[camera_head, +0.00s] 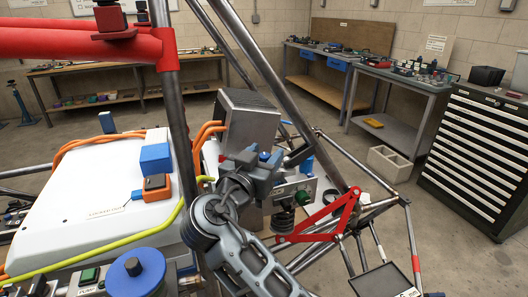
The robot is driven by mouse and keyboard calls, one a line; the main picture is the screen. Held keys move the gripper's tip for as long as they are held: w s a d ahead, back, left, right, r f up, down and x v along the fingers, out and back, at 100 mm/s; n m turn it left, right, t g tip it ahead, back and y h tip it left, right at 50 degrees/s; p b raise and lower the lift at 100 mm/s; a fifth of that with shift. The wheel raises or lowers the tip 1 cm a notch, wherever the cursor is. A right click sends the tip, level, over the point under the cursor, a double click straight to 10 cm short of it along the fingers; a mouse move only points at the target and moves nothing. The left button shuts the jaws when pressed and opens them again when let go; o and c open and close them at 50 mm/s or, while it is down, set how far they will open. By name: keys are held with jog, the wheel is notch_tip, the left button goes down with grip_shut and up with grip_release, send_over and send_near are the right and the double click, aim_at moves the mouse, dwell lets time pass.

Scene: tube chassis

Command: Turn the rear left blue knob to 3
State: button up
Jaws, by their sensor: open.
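My arm reaches up from the bottom of the picture, and my gripper (286,161) is at the metal box and panel in the middle of the chassis. The jaws are open, with a dark finger on the right side. A small blue part (265,156) shows close beside the gripper, just below the metal box; it may be a blue knob, but no pointer or numbers can be read. I cannot tell whether the gripper touches it. My wrist hides part of this area.
A steel post (178,130) and slanted tubes cross close to my arm. A finned metal box (247,122) stands behind the gripper. A red bracket (325,218) is at right. A white cover (95,205) and large blue disc (135,272) lie left.

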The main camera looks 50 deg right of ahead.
jog(key=shift+d, duration=0.1)
jog(key=c, duration=0.9)
jog(key=shift+f+n+t, duration=0.1)
jog(key=shift+n+t, duration=0.2)
jog(key=shift+t, duration=0.1)
jog(key=shift+s+n+t+y+b, duration=0.1)
jog(key=shift+n+t+y+b, duration=0.4)
jog(key=shift+n+t+b, duration=0.5)
jog(key=n+t+y, duration=0.1)
jog(key=t, duration=0.1)
jog(key=shift+t, duration=0.3)
jog(key=n+t+y+p, duration=0.1)
jog(key=n+t+y, duration=0.1)
jog(key=t, duration=0.1)
jog(key=shift+r+n+y+p, duration=0.2)
jog(key=shift+n+y+p, duration=0.1)
jog(key=shift+n+p, duration=0.1)
jog(key=shift+n+t+y+p, duration=0.45)
jog(key=shift+n+t+y, duration=0.15)
jog(key=shift+t+y, duration=0.15)
jog(key=shift+f+t+y, duration=0.1)
jog(key=shift+t+y, duration=0.15)
